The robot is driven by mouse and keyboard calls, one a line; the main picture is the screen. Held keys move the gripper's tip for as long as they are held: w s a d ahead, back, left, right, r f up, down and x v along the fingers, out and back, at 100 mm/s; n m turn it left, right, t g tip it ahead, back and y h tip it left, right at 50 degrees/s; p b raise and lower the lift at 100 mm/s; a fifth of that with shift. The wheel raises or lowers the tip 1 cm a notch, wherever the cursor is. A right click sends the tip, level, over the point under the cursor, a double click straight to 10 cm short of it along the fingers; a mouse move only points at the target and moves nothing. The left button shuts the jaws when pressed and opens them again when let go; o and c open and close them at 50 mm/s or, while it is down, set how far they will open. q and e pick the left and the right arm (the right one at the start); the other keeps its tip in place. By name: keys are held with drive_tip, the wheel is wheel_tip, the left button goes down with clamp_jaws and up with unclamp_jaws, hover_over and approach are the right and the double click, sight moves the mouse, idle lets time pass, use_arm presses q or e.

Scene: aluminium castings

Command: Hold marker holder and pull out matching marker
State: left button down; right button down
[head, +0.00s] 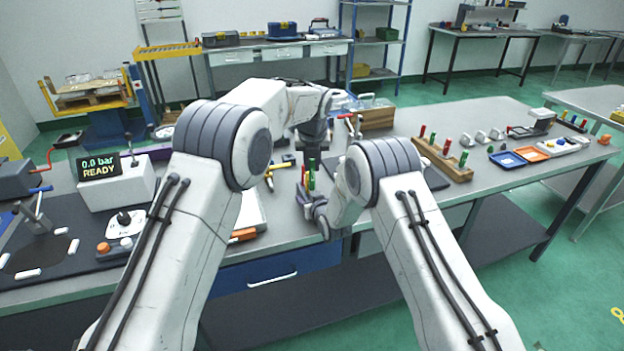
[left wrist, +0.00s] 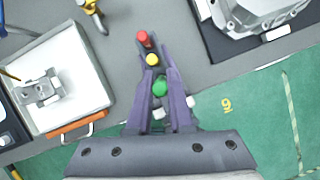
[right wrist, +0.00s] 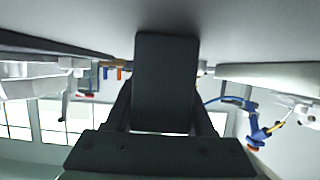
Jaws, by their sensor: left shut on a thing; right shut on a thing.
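A dark marker holder (right wrist: 166,80) fills the space between the fingers of my right gripper (head: 315,205), which is shut on it at the front of the bench. Red (left wrist: 143,38), yellow (left wrist: 152,59) and green (left wrist: 160,87) marker tops stand in a row in the left wrist view. My left gripper (head: 312,152) points down above the holder. Its fingers (left wrist: 160,80) are shut on the green marker, which also shows in the head view (head: 312,180). The green marker's lower end is hard to make out.
A wooden rack (head: 445,160) with red and green handles stands to the right on the bench. Blue (head: 508,159) and orange (head: 532,154) trays lie beyond it. A metal casting (left wrist: 255,15) sits near the holder.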

use_arm(q)
drive_tip(key=shift+r, duration=1.75)
use_arm(e)
drive_tip(key=shift+c, duration=0.9)
unclamp_jaws()
